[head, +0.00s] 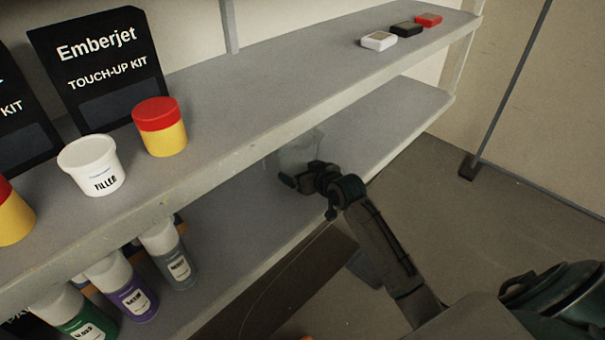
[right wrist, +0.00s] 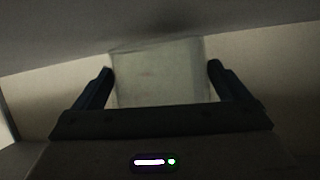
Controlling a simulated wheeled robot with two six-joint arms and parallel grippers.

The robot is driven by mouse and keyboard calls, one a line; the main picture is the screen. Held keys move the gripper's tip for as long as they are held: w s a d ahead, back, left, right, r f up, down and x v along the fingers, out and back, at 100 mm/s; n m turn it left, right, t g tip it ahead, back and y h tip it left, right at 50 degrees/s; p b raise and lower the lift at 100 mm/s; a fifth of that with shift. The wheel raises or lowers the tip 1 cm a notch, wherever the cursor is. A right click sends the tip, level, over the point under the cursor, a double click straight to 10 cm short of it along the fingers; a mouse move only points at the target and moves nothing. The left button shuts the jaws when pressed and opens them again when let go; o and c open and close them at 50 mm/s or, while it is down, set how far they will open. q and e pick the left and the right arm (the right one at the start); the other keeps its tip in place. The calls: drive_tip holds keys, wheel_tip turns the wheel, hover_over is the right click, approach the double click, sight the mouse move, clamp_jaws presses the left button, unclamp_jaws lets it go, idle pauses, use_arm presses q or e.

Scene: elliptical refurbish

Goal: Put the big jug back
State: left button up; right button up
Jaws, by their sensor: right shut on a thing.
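The big jug is a pale translucent container (head: 301,152) at the lower shelf level in the head view, partly hidden by the upper shelf's edge and my gripper. My right gripper (head: 303,180) reaches in from the right and is shut on it. In the right wrist view the jug (right wrist: 160,85) fills the space between the two fingers of my right gripper (right wrist: 160,68). I cannot tell whether the jug touches the lower shelf. My left gripper is not in view.
The upper shelf (head: 260,110) holds an Emberjet box (head: 100,65), a filler tub (head: 92,165), a red-lidded yellow pot (head: 160,127) and small blocks (head: 405,29). Spray cans (head: 170,255) stand on the lower shelf at left. The lower shelf's right part (head: 395,115) is clear.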

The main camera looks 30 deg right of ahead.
drive_tip(key=shift+f, duration=0.65)
drive_tip(key=shift+f, duration=0.1)
drive_tip(key=o, duration=0.8)
drive_tip(key=v, duration=1.2)
